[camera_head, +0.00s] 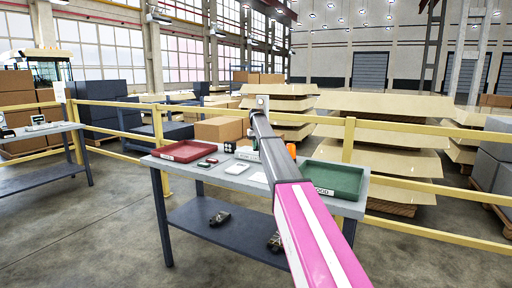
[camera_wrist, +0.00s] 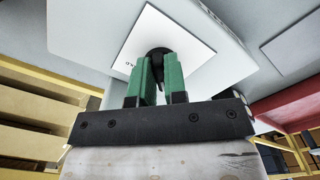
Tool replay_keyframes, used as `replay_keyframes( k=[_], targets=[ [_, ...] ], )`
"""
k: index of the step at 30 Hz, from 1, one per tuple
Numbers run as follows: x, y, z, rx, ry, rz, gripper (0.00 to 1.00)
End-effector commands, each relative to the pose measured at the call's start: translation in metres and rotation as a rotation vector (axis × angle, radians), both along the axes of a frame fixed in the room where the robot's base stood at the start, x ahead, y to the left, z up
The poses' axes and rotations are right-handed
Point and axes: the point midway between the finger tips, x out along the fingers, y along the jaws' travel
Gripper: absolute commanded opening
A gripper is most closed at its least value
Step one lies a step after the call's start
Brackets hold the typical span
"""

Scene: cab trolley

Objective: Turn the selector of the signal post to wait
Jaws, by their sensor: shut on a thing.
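The selector is a black knob (camera_wrist: 158,53) on a white face plate in the wrist view. The plate belongs to a pale box (camera_wrist: 218,62), which I take to be the signal post. Part of a printed word ending in "LD" shows at the plate's left edge. My gripper (camera_wrist: 160,76) has green fingers shut on the knob, one on each side. The knob's pointer is mostly hidden between the fingers, so its setting is unclear. In the head view a small grey plate (camera_head: 262,102) shows above the far end of my arm, which hides the gripper.
A grey table (camera_head: 215,178) holds a red tray (camera_head: 187,151), a green tray (camera_head: 333,180) and small items. Dark objects lie on its lower shelf. A yellow railing (camera_head: 400,172) runs behind, with stacked cartons beyond. Another table (camera_head: 35,132) stands at left. Floor at front left is clear.

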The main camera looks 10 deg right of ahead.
Motion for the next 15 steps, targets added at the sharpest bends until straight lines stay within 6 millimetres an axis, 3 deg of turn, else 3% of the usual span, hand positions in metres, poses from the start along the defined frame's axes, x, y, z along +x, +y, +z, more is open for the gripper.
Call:
replay_keyframes(
  k=[14, 15],
  targets=[
    [0.0000, -0.0002, 0.0003, 0.000, 0.000, 0.019, 0.00],
    [0.0000, -0.0002, 0.0003, 0.000, 0.000, 0.018, 0.20]
  ],
)
